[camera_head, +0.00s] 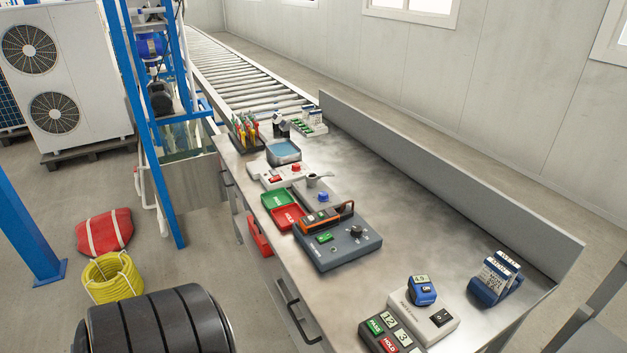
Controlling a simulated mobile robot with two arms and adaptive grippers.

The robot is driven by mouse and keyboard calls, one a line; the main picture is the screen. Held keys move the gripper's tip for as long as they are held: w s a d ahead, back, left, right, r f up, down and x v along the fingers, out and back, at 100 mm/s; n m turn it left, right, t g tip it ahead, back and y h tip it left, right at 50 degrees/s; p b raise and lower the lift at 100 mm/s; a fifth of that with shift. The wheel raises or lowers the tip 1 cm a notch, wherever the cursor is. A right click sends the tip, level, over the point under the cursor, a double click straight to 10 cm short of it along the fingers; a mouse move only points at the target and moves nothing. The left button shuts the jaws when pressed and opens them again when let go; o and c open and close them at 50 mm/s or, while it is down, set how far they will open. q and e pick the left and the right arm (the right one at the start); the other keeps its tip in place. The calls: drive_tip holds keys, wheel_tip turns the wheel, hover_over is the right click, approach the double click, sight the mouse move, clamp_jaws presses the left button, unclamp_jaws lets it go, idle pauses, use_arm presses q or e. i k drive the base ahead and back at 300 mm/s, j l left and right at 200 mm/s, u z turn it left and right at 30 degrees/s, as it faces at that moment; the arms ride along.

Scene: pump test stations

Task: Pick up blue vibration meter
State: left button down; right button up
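A small blue meter (422,291) with a lit display sits on top of a light grey switch box (440,322) near the front right of the steel workbench (390,180). The display seems to read 4.9. I take it for the blue vibration meter. Its underside is hidden. Neither of my grippers shows in the head view.
Right of the meter is a blue holder with cards (494,279); in front is a PASS/HOLD button block (388,337). A dark control box (338,241) and red and green trays (285,213) lie farther left. A raised back panel (450,185) borders the bench.

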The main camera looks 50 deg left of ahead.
sight(415, 283)
drive_tip(key=u, duration=1.95)
drive_tip(key=z, duration=0.25)
drive_tip(key=i+j+z, duration=0.1)
drive_tip(key=j+z, duration=0.25)
drive_tip(key=i+j+z, duration=0.1)
drive_tip(key=z, duration=0.25)
drive_tip(key=j+z, duration=0.4)
drive_tip(key=i+l, duration=0.05)
drive_tip(key=l, duration=0.05)
